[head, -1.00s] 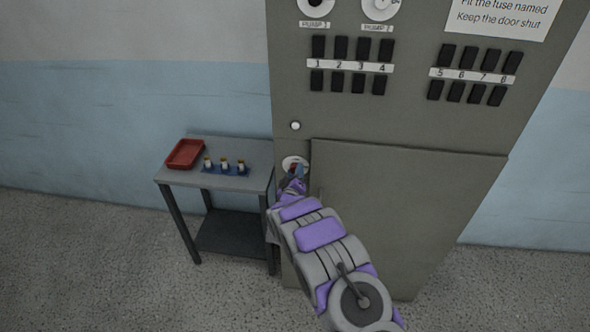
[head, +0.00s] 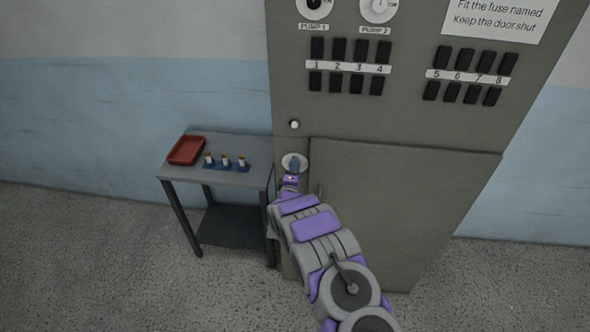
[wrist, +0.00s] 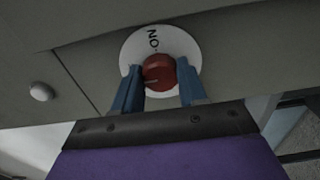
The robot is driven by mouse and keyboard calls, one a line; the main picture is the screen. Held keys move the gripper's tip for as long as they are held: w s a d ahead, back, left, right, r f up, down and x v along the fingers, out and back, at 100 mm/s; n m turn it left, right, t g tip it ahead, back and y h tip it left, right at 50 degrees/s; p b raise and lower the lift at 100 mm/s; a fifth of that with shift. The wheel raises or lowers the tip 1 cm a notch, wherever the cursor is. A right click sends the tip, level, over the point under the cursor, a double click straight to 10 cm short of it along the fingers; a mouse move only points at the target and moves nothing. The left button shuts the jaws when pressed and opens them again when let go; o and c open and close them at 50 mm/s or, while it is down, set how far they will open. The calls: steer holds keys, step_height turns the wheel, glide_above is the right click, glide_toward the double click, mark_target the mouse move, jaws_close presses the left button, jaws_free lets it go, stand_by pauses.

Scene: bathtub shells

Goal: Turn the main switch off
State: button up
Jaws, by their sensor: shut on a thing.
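The main switch is a red round knob (wrist: 158,66) on a white round plate (wrist: 188,42) in the wrist view. A dark ON label stands on the plate, and a short pale line shows on the knob. My gripper (wrist: 160,72) has one blue finger on each side of the knob and is shut on it. In the head view the plate (head: 286,161) is low on the grey cabinet's left side, and my gripper (head: 294,166) covers the knob there.
A cabinet door (head: 410,200) is right of the switch and looks shut. A white button (head: 294,125) is above the plate.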

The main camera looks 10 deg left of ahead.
steer(key=shift+s+a+f, duration=0.1)
steer(key=shift+a+f, duration=0.05)
steer(key=shift+a, duration=0.05)
stand_by(0.4)
steer(key=o, duration=0.7)
steer(key=shift+n, duration=0.3)
steer(key=o, duration=0.4)
steer(key=shift+a, duration=0.25)
steer(key=shift+c, duration=0.2)
steer(key=shift+d, duration=0.25)
steer(key=s+a, duration=0.1)
steer(key=s, duration=1.6)
steer(key=shift+p, duration=0.3)
